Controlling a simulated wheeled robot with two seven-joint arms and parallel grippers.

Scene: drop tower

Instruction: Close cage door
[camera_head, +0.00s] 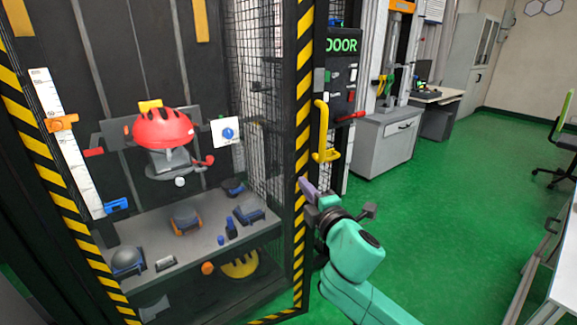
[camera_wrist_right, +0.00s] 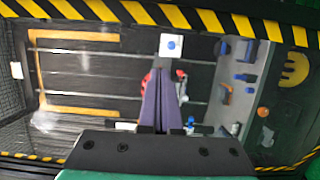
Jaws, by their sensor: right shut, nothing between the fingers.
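The cage's yellow-and-black striped frame (camera_head: 303,110) surrounds its front, and a yellow handle (camera_head: 322,130) stands upright on the right side. I see no mesh across the front opening and cannot tell whether the door is fully closed or latched. My right gripper (camera_head: 307,187) is shut and empty. Its purple fingertips are just below the handle, close to the right striped post; contact is unclear. In the right wrist view the shut fingers (camera_wrist_right: 161,85) point toward the cage interior, with striped edging (camera_wrist_right: 180,17) across the top. My left gripper is not in view.
A red helmet (camera_head: 163,128) sits inside the cage above a grey shelf (camera_head: 165,243) with several small items. A grey cabinet (camera_head: 387,142) is farther back. Green floor (camera_head: 450,190) is open to the right.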

